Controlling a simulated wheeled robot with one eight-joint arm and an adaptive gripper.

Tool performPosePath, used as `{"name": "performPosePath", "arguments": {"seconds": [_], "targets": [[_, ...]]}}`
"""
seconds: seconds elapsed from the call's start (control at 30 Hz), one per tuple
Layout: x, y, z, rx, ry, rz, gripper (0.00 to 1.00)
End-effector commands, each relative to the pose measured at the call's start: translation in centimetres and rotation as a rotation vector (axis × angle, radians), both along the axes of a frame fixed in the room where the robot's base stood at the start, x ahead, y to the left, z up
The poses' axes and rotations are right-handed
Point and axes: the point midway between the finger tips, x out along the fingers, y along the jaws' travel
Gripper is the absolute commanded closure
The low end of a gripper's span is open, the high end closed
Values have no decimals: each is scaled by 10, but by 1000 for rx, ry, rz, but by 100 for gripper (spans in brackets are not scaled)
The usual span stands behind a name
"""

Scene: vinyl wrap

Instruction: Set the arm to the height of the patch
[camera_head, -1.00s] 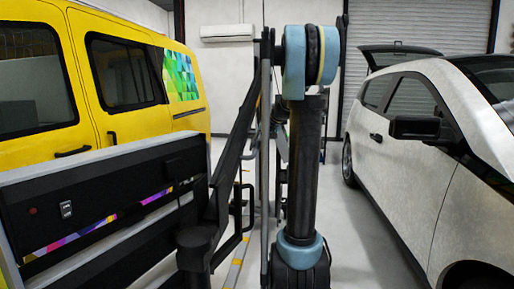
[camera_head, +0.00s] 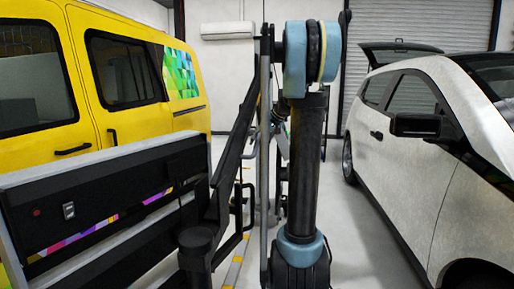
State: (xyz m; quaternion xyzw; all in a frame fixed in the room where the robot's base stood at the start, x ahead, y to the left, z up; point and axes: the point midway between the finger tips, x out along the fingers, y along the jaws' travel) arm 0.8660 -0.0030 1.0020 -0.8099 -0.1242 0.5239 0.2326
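The multicoloured patch (camera_head: 180,74), with green, blue and yellow facets, is on the side of the yellow van (camera_head: 140,131), behind its side window. It is at the upper left of the head view. My arm (camera_head: 302,165) rises in the middle of the view, with a blue-and-black joint (camera_head: 296,60) at its top. In the picture this joint is at about the same level as the patch and to its right. My gripper is not recognisable in this view, so its height and fingers cannot be told.
A white car (camera_head: 420,175) stands close on the right, its mirror (camera_head: 416,125) jutting toward the aisle. A black-and-white panel unit (camera_head: 105,210) fills the lower left. Clear grey floor (camera_head: 350,235) lies between my arm and the car. A roller shutter (camera_head: 415,25) is behind.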

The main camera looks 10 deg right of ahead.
Motion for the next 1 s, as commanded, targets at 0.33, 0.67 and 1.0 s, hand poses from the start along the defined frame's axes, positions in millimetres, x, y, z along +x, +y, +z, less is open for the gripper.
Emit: {"name": "performPosePath", "arguments": {"seconds": [0.33,0.67,1.0], "targets": [[-28,-31,52,0,0,-4,62],[-41,-43,75,0,1,-2,62],[-42,-43,75,0,1,-1,62]]}}
